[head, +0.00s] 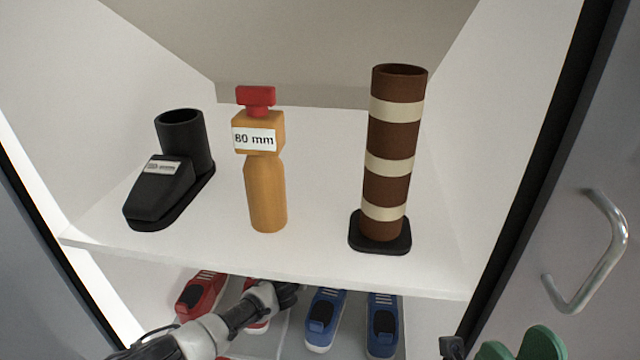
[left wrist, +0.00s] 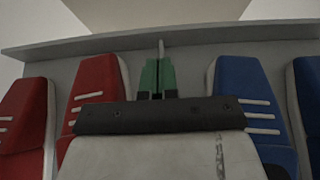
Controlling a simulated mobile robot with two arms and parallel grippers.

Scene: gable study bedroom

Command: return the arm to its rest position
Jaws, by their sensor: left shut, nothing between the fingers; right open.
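My left arm (head: 215,330) comes in from the left, low in front of the cabinet, and reaches towards the lower compartment. In the left wrist view my left gripper (left wrist: 157,76) has its green fingers together with nothing between them, in the gap between the red and blue shoes. In the head view its fingertips are hidden below the shelf edge. My right gripper (head: 519,347) is at the bottom right edge of the head view, its green fingers apart and empty, in front of the right door.
Below stand red shoes (head: 200,292) and blue shoes (head: 324,318). The right door (head: 560,200) has a metal handle (head: 612,250).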

